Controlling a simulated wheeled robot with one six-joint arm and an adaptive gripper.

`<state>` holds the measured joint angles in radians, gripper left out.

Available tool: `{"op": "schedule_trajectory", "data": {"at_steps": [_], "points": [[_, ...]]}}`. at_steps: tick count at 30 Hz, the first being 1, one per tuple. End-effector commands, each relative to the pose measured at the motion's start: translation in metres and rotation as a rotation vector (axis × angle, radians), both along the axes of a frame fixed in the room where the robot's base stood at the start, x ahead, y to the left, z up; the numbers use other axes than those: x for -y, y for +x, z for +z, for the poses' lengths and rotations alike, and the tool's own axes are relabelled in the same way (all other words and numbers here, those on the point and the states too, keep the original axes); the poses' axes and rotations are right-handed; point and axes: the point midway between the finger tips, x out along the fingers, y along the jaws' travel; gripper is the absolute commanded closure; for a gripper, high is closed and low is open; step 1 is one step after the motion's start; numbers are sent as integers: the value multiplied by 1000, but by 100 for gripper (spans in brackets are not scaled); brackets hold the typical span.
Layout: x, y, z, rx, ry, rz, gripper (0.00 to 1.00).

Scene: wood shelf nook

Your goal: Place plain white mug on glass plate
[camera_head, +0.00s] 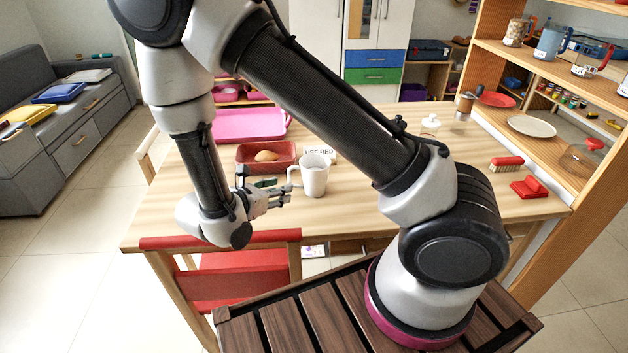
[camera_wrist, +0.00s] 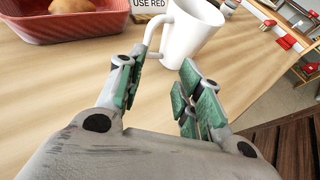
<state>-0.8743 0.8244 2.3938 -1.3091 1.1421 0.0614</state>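The plain white mug (camera_head: 315,178) stands upright on the wooden table, its handle toward the left. In the wrist view the mug (camera_wrist: 192,34) is beyond my fingertips, with its handle in line with the gap between them. My gripper (camera_head: 283,194) is just left of and in front of the mug, low near the table's front edge. In the wrist view my gripper (camera_wrist: 160,78) has its green-padded fingers apart with nothing between them. I cannot make out a glass plate; my arm hides part of the table.
A red basket (camera_head: 249,167) with a bread roll, a "USE RED" sign (camera_head: 319,152) and a pink tray (camera_head: 232,127) are around the mug. A red brush (camera_head: 507,163) lies at the right. A cream plate (camera_head: 532,126) and red plate (camera_head: 496,99) are on the right shelf.

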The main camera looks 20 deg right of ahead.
Motion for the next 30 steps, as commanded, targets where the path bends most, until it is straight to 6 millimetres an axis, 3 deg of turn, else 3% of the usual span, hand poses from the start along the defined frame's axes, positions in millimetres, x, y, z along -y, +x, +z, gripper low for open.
{"op": "schedule_trajectory", "data": {"at_steps": [3, 6, 21, 30], "points": [[-12, 11, 2, 12, -1, 65, 64], [-12, 17, 1, 18, -3, 85, 64], [40, 53, -23, 22, -3, 78, 64], [43, 56, -25, 23, -2, 81, 66]]}}
